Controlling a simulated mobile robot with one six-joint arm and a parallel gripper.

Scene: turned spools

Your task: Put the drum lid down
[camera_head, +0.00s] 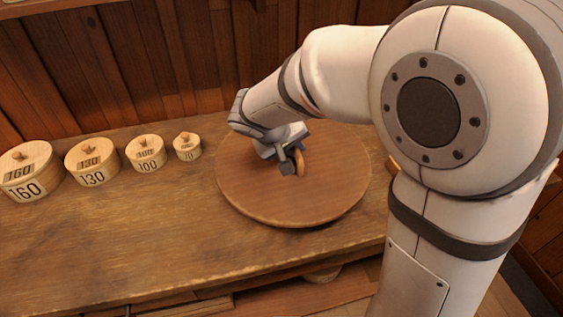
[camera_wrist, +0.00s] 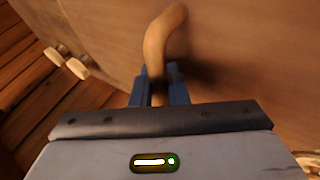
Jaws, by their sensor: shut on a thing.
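The drum lid (camera_head: 260,195) is a large round brown wooden disc with a curved wooden handle (camera_head: 300,164) on top. It shows level over the right part of the workbench; I cannot tell whether it touches the surface below. My gripper (camera_head: 291,164) is above the lid's middle, shut on the handle. In the wrist view, the fingers of my gripper (camera_wrist: 159,90) close on the lower end of the handle (camera_wrist: 157,45), with the lid's broad face (camera_wrist: 235,55) behind it. Part of the lid's back is hidden by my arm.
Several lidded round wooden boxes stand in a row on the bench (camera_head: 130,245) at left, marked 160 (camera_head: 27,172), 130 (camera_head: 92,163), 100 (camera_head: 146,153) and, on the smallest (camera_head: 187,147), a number hard to read. A plank wall (camera_head: 130,65) rises behind. The bench's front left is clear.

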